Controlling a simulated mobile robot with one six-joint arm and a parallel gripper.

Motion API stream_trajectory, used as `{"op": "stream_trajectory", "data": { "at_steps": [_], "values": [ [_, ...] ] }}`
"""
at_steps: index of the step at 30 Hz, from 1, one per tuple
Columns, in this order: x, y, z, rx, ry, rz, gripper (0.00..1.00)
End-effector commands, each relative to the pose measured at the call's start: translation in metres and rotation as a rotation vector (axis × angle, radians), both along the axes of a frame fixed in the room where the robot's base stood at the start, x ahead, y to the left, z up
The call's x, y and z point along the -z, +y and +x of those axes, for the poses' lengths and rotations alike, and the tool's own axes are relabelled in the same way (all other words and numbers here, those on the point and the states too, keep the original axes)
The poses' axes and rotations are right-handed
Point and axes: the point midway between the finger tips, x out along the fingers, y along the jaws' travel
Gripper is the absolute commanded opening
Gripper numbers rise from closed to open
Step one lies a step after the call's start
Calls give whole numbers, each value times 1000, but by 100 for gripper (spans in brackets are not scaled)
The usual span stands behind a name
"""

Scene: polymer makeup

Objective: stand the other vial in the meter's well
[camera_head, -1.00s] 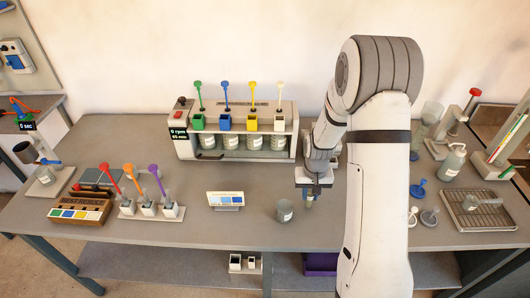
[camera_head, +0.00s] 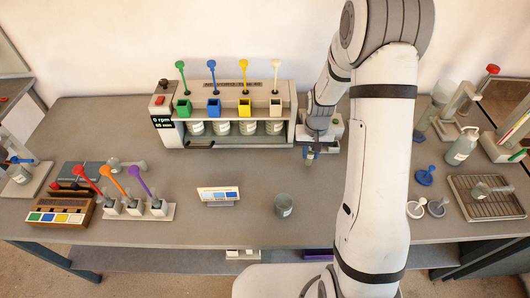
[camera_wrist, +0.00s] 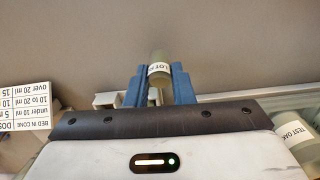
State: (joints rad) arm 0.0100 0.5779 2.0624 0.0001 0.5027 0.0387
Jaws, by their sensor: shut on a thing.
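My gripper (camera_head: 311,152) is shut on a small clear vial, with its two blue fingers (camera_wrist: 157,88) on either side of it. The held vial (camera_wrist: 159,68) has a white label reading "LOT". In the head view, the vial (camera_head: 309,160) hangs below the fingers, above the bench. A pale grey box (camera_head: 332,137) stands behind the gripper, right of the stirrer, and is partly hidden by my arm. I cannot tell whether it is the meter, and no well is clearly visible.
The stirrer (camera_head: 163,121) with several jars and coloured paddles stands at the back. A grey jar (camera_head: 284,205) and a dosing card (camera_head: 218,196) stand in front of it. A wire-topped tray (camera_head: 487,207) is at the right. The bench between card and stirrer is clear.

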Motion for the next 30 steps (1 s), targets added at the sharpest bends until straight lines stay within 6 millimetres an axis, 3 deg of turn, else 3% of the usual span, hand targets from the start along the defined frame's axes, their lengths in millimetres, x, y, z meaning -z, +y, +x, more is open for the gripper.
{"op": "stream_trajectory", "data": {
  "at_steps": [6,9,12,21,30],
  "values": [
    [-44,-2,29,275,-10,1,0],
    [-66,-4,36,392,-8,0,0],
    [-75,-5,38,460,-2,0,0],
    [-30,-5,38,481,3,-2,0],
    [0,-4,38,479,3,-2,0]
  ]
}}
